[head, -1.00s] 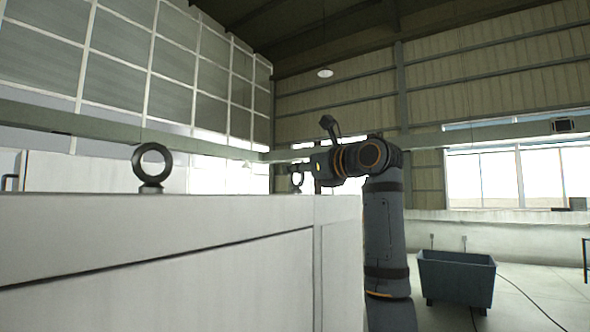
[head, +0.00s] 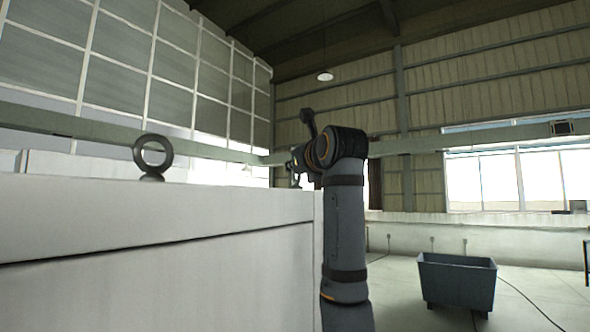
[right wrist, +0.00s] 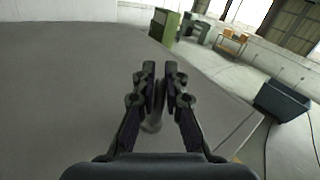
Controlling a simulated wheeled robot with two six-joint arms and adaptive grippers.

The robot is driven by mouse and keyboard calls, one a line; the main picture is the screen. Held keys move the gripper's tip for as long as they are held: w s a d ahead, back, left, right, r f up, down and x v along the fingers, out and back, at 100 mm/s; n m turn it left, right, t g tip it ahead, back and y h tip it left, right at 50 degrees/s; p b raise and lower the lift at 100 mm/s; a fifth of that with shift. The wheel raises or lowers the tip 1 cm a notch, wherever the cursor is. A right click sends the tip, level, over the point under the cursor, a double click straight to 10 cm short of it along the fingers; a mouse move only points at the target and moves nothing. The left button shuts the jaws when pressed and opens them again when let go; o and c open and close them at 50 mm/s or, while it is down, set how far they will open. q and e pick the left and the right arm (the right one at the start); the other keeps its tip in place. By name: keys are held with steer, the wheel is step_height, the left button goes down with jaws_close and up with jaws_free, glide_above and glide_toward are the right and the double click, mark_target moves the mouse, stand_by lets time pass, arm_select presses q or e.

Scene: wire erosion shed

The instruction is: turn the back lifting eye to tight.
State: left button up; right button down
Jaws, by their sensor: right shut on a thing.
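The back lifting eye (right wrist: 154,122) is a grey ring on a round base, standing on the white machine top (right wrist: 75,85). In the right wrist view it stands edge-on between the two fingers of my right gripper (right wrist: 161,80), which is shut on it. In the head view my right gripper is at the far corner of the top, largely hidden by my own wrist, and only a little of the back eye (head: 296,181) shows. A second dark lifting eye (head: 152,153) stands upright on the near part of the top, untouched. My left gripper is not in view.
A blue-grey bin (head: 457,282) stands on the floor to the right. In the right wrist view a green cabinet (right wrist: 164,27) and orange chairs (right wrist: 232,41) stand beyond the top. The top around the gripper is clear.

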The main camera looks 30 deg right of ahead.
steer(key=shift+f+m+g+h, duration=0.1)
steer(key=shift+m+g+h, duration=0.5)
steer(key=shift+m+h, duration=0.8)
steer(key=shift+h, duration=0.6)
steer(key=c, duration=1.4)
jaws_free()
steer(key=shift+d, duration=0.15)
steer(key=v, duration=1.2)
steer(key=shift+w, duration=0.1)
